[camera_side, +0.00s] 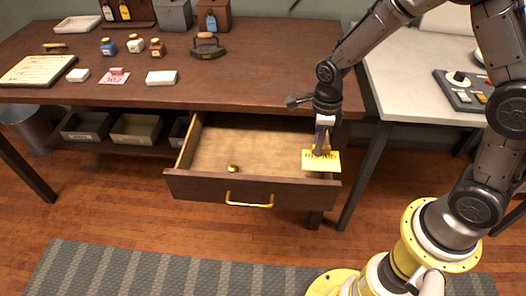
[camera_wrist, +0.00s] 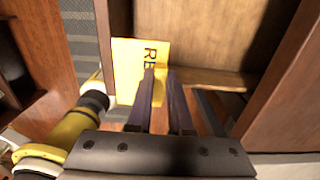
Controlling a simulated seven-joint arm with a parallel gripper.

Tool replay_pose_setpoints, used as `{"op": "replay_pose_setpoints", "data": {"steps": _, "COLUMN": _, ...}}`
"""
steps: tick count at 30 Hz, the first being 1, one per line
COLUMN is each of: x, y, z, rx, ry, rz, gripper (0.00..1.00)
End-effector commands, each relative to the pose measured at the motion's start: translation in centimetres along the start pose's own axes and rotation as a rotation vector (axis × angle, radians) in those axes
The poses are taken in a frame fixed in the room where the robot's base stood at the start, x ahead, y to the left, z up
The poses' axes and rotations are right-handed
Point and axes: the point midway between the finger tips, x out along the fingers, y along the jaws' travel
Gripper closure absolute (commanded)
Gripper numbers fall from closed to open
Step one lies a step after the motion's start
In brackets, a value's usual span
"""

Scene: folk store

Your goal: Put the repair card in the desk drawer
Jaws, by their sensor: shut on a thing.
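The desk drawer (camera_side: 250,148) is pulled out of the brown wooden desk, with its brass handle at the front. Its floor also shows in the wrist view (camera_wrist: 215,40). A yellow card with dark print, the repair card (camera_side: 333,165), is at the drawer's right end, near the front panel's top edge. In the wrist view the card (camera_wrist: 126,70) shows the letters "RE". My gripper (camera_side: 321,150) points down and is shut on the card. In the wrist view its fingertips (camera_wrist: 160,75) overlap the card. I cannot tell whether the card touches the drawer front.
A small brass object (camera_side: 233,168) lies in the drawer near the front. A white table (camera_side: 420,80) stands close on the right. The drawer's middle is clear.

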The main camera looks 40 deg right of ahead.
Motion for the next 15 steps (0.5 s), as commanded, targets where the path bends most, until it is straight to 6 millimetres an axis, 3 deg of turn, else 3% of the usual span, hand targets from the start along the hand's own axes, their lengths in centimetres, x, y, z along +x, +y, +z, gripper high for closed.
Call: {"op": "replay_pose_setpoints", "data": {"steps": 15, "x": 5.1, "y": -6.4, "z": 7.2, "rx": -0.002, "ry": 0.003, "rz": 0.003, "gripper": 1.00}}
